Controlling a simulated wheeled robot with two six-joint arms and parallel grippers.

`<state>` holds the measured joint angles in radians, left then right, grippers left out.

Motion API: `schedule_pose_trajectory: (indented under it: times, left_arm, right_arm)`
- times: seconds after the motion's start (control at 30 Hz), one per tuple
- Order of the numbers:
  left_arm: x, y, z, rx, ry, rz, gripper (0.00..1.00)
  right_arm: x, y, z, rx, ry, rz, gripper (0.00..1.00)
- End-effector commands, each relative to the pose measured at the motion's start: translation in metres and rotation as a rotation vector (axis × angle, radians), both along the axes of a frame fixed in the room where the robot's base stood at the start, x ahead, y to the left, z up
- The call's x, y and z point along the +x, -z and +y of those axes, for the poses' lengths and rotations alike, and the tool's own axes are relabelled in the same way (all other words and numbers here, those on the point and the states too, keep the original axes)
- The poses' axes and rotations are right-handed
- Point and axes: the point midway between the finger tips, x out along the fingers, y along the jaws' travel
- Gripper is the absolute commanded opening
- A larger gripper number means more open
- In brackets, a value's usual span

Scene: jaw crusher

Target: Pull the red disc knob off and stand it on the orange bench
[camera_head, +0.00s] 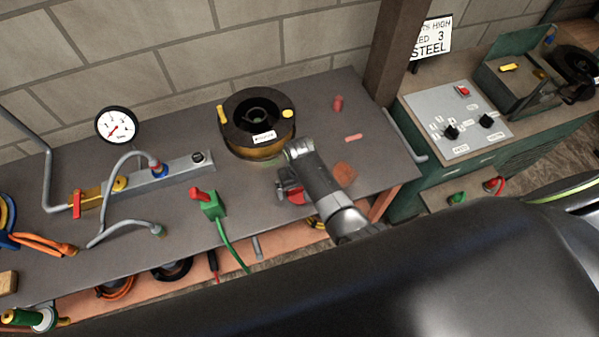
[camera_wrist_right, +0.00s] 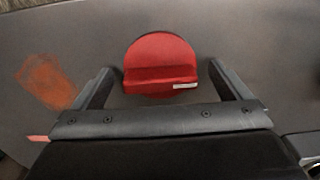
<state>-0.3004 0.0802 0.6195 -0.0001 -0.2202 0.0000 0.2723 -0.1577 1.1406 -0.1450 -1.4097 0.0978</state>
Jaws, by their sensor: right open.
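The red disc knob (camera_wrist_right: 160,55) shows in the right wrist view as a round red face with a straight ridge and a small pale label across its lower part. In the head view a bit of its red (camera_head: 297,197) shows beside my right gripper (camera_head: 288,188), over the bench top. My right gripper (camera_wrist_right: 160,75) is open, with one finger on each side of the knob and visible gaps at both sides. I cannot tell what the knob rests on or is fixed to. The bench has a grey top (camera_head: 245,202) and an orange frame (camera_head: 383,204). My left gripper is not in view.
A black cable reel (camera_head: 257,118) stands just behind my right gripper. A green box with a red lever (camera_head: 208,203) and a valve block with a gauge (camera_head: 115,124) are to the left. A rust-coloured patch (camera_head: 345,173) marks the right part of the top.

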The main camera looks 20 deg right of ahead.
Motion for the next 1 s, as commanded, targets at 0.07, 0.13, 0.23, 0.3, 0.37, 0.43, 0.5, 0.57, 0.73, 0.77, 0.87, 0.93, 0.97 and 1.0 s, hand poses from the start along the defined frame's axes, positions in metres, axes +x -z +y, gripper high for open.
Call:
schedule_pose_trajectory:
  times: [0.07, 0.13, 0.23, 0.3, 0.37, 0.43, 0.5, 0.57, 0.73, 0.77, 0.87, 0.93, 0.97, 1.0]
  left_arm:
    - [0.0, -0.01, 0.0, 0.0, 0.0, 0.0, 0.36]
    - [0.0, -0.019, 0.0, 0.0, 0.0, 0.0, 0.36]
    - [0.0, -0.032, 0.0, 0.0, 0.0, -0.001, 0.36]
    - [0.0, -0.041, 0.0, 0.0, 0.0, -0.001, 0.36]
    - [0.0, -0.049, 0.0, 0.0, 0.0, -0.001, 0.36]
    - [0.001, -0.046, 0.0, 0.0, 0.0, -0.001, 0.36]
    - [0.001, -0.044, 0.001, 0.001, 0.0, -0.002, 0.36]
    - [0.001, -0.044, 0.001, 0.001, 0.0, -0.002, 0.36]
    - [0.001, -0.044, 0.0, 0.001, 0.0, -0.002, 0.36]
    - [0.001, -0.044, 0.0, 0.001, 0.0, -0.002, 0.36]
    - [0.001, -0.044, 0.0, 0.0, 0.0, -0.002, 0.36]
    - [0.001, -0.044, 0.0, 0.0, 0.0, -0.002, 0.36]
    - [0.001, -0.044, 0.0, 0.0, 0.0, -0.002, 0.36]
    - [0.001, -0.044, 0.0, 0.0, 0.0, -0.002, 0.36]
  right_arm:
    - [0.0, -0.01, 0.0, 0.0, 0.0, 0.0, 0.97]
    - [0.0, -0.018, 0.0, 0.0, 0.0, 0.0, 0.97]
    - [0.0, -0.03, 0.0, 0.0, 0.0, -0.001, 0.97]
    - [0.001, -0.043, 0.0, 0.001, 0.001, -0.003, 0.97]
    - [0.001, -0.058, 0.0, 0.001, 0.001, -0.004, 0.97]
    - [0.001, -0.065, 0.0, 0.001, 0.0, -0.005, 0.97]
    - [0.001, -0.076, 0.001, 0.001, 0.0, -0.005, 0.97]
    - [0.001, -0.086, 0.001, 0.001, 0.001, -0.004, 0.97]
    - [0.001, -0.118, 0.0, 0.001, 0.001, -0.005, 0.97]
    - [0.002, -0.125, 0.0, 0.001, 0.0, -0.005, 0.97]
    - [0.001, -0.142, 0.0, 0.0, 0.0, -0.004, 0.97]
    - [0.001, -0.152, 0.0, 0.0, 0.0, -0.004, 0.97]
    - [0.001, -0.156, 0.0, 0.001, 0.001, -0.004, 0.97]
    - [0.001, -0.16, 0.0, 0.001, 0.0, -0.002, 0.97]
